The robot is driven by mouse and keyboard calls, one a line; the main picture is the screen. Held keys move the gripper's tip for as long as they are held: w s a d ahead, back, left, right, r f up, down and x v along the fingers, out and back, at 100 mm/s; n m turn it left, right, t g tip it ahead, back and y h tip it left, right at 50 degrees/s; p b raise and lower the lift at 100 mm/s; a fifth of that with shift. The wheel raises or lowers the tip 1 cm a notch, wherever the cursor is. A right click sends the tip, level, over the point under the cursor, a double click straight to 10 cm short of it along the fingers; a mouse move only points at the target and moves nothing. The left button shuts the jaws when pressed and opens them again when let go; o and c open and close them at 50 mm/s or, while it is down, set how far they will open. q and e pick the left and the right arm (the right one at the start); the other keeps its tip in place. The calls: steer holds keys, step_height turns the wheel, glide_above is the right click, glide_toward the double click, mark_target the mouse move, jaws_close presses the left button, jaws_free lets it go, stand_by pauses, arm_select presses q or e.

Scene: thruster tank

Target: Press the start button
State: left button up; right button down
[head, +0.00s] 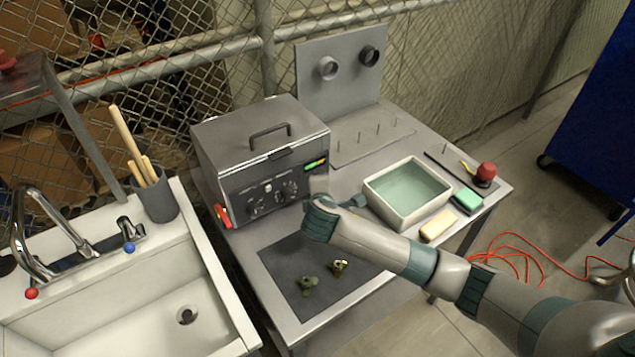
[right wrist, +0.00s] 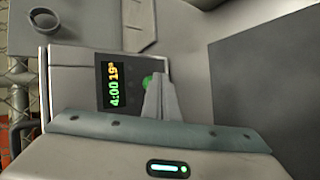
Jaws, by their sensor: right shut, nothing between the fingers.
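The grey tank unit (head: 262,160) with a lid and handle stands on the bench, its front panel carrying knobs and a lit display (head: 315,163). In the right wrist view the display (right wrist: 113,86) shows green and yellow digits, turned sideways. A round green button (right wrist: 147,81) sits beside it, partly hidden by my fingers. My right gripper (head: 319,184) is shut and empty, in front of the panel's right part below the display. Its fingertips (right wrist: 160,82) appear at or very close to the green button; I cannot tell whether they touch. My left gripper is out of view.
A sink (head: 160,310) is at left.

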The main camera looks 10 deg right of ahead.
steer(key=shift+w+a, duration=0.1)
steer(key=shift+w, duration=0.15)
steer(key=shift+s, duration=0.1)
stand_by(0.6)
steer(key=shift+s+d+p, duration=0.3)
steer(key=shift+s+p, duration=0.45)
steer(key=shift+p, duration=0.05)
steer(key=shift+s+d+r+p, duration=0.1)
steer(key=shift+s+d+p, duration=0.1)
steer(key=shift+s+p, duration=0.25)
steer(key=shift+s+d+p, duration=0.15)
steer(key=shift+s+p, duration=0.2)
steer(key=shift+s, duration=0.1)
steer(key=shift+s+d+p, duration=0.25)
steer(key=shift+s+p, duration=0.15)
steer(key=shift+s, duration=0.2)
steer(key=shift+s+d+p, duration=0.2)
steer(key=shift+s+p, duration=0.15)
steer(key=shift+s, duration=0.5)
steer(key=shift+f, duration=0.2)
